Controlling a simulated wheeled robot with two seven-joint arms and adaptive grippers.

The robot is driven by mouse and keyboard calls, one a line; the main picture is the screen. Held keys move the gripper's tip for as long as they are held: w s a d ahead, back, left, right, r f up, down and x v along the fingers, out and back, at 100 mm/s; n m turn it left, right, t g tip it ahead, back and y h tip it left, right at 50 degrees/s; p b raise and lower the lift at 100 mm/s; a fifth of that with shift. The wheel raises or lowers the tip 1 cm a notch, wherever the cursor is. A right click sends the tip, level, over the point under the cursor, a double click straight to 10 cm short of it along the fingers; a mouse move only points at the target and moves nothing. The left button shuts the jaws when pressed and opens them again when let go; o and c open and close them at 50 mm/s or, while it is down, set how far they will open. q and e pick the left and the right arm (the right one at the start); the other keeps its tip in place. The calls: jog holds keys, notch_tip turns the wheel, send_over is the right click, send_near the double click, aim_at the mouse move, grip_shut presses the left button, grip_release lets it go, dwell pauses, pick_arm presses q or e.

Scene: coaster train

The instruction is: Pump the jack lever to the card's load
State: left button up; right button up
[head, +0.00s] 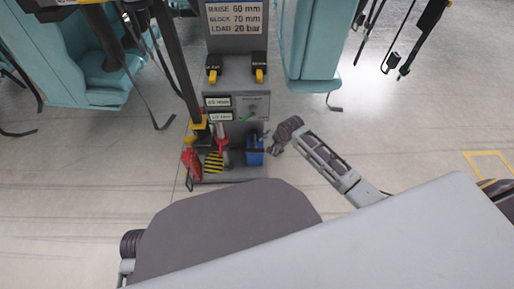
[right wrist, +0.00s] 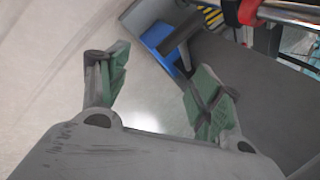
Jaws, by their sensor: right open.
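The card (head: 235,17) reads RAISE 60 mm, BLOCK 70 mm, LOAD 20 bar. It is on the grey stand. Two small displays (head: 218,109) sit lower on the stand; their digits are hard to read. A red upright part (head: 220,131), perhaps the jack lever, stands at the stand's base. In the right wrist view a metal bar (right wrist: 290,14) with a red collar crosses the top right. My right gripper (head: 272,148) is to the right of the stand's base. Its fingers (right wrist: 155,92) are apart, with nothing between them. My left gripper is out of view.
A blue bin (head: 254,150) stands at the base, close to my right gripper; it also shows in the right wrist view (right wrist: 168,42). A red can-like object (head: 191,163) and a yellow-black striped block (head: 213,162) are left of it. Floor to the right is clear.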

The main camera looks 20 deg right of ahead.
aim_at(261, 149)
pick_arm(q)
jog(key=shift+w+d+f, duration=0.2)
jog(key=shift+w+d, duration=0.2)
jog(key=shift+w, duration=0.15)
pick_arm(e)
jog(key=r+m, duration=0.1)
jog(key=m, duration=0.1)
jog(key=r+m+y, duration=0.1)
jog(key=m, duration=0.1)
jog(key=w+r+m, duration=0.1)
jog(key=m, duration=0.1)
jog(key=shift+w+a+r+m+y, duration=0.1)
jog(key=shift+a+r+m+y, duration=0.15)
jog(key=shift+m+y, duration=0.05)
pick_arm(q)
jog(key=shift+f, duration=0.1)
